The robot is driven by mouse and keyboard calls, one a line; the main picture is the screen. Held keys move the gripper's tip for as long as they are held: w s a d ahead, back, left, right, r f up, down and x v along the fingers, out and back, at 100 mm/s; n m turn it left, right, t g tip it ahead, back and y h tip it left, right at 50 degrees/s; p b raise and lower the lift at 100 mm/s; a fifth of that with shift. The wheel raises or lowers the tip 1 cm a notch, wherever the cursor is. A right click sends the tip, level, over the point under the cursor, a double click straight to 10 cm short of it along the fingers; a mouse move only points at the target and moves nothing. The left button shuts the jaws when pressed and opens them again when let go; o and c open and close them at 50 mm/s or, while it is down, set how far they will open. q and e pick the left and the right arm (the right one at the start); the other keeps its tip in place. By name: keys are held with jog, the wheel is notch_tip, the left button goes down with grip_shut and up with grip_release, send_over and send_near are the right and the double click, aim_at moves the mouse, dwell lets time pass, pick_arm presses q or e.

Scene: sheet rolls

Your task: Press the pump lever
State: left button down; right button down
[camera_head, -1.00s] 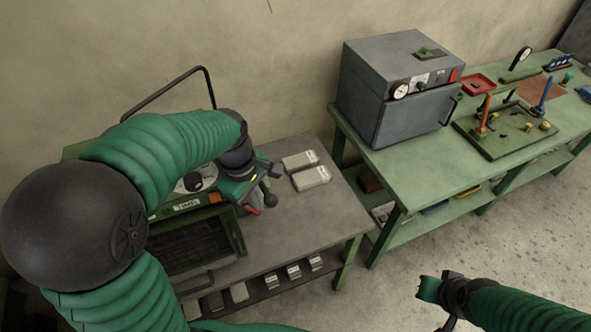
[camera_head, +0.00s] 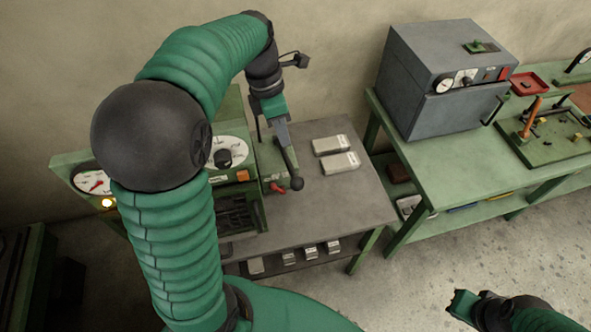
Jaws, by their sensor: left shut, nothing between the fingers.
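The pump lever (camera_head: 291,167) is a dark rod ending in a black ball knob, on the right side of the green machine (camera_head: 245,165). A small red handle (camera_head: 277,187) sits just beside the knob. My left gripper (camera_head: 284,138) is shut and empty, pointing down at the upper part of the lever. Its fingertips overlap the lever in the picture; I cannot tell whether they touch it. My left arm hides much of the machine's front. My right gripper (camera_head: 459,304) is low at the right, over the floor and away from the lever; its jaw gap is unclear.
Two pale blocks (camera_head: 336,153) lie on the grey bench (camera_head: 335,205) right of the lever. Several small blocks are on the shelf below. A grey oven (camera_head: 435,85) stands on a green table (camera_head: 440,160) further right. Open floor lies in front.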

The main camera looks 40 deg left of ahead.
pick_arm(q)
jog(key=shift+s+a, duration=0.1)
jog(key=shift+s, duration=0.1)
jog(key=p, duration=0.2)
send_near(296, 179)
jog(key=f, duration=0.3)
jog(key=d+f, duration=0.1)
jog(key=f, duration=0.1)
jog(key=shift+f, duration=0.4)
jog(key=shift+w+d+f, duration=0.1)
jog(key=shift+f, duration=0.45)
